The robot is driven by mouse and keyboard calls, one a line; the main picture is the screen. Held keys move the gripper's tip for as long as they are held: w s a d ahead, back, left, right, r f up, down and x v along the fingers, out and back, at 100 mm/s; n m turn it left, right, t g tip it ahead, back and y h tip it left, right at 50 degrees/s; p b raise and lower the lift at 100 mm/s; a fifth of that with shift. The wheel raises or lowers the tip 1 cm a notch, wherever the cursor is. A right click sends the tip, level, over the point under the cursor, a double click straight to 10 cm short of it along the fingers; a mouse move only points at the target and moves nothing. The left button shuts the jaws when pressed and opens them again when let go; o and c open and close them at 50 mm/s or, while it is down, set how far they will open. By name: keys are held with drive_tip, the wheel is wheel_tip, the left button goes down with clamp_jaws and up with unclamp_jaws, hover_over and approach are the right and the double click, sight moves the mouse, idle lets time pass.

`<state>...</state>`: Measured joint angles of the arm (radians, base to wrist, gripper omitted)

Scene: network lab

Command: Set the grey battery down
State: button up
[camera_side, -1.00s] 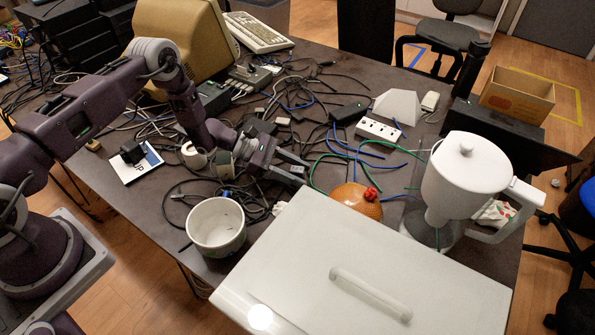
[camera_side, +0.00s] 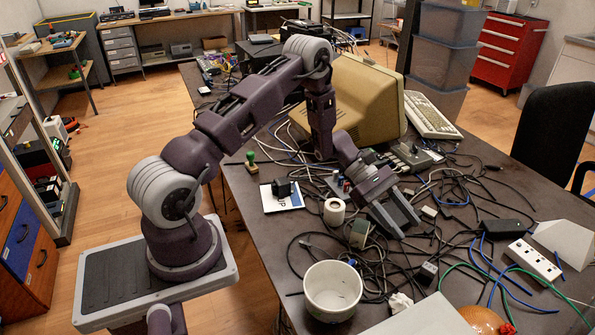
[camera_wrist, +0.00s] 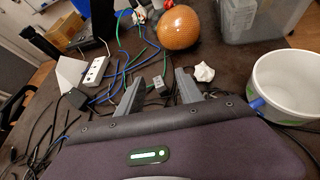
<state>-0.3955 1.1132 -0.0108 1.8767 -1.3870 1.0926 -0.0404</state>
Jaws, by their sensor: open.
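A small grey block (camera_side: 427,272), which looks like the grey battery, rests on the dark table among cables, between the white pot and the power strip. In the wrist view the block (camera_wrist: 157,86) shows beyond and between my fingertips, apart from them. My gripper (camera_side: 409,228) is open and empty, behind the block in the side view. In the wrist view its fingers (camera_wrist: 159,78) are spread, with nothing held. Another grey-green block (camera_side: 360,234) stands left of my fingers; I cannot tell what it is.
A white pot (camera_side: 332,290) stands at the near edge. A tape roll (camera_side: 334,211), crumpled white paper (camera_wrist: 204,72), an orange ball (camera_wrist: 179,27) and a white power strip (camera_side: 533,260) are around. Loose cables cover most of the nearby table. A beige monitor (camera_side: 355,98) stands behind.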

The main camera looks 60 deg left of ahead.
drive_tip(key=s+d+r+m+g+y, duration=0.25)
drive_tip(key=s+r+m, duration=0.45)
drive_tip(key=r, duration=0.4)
drive_tip(key=s+d+r+m+g+y, duration=0.1)
drive_tip(key=s+d+r+m+y, duration=0.3)
drive_tip(key=s+r, duration=0.6)
drive_tip(key=s+a+r+m+t+y, duration=0.2)
drive_tip(key=s+a+m, duration=0.1)
drive_tip(key=s, duration=0.4)
drive_tip(key=s+a+r+m+t+y, duration=0.2)
drive_tip(key=s+a+m+t+y, duration=0.1)
drive_tip(key=s+m, duration=0.2)
drive_tip(key=shift+s+a+r+m+t, duration=0.25)
drive_tip(key=shift+s+a+m+t, duration=0.15)
drive_tip(key=shift+s, duration=0.45)
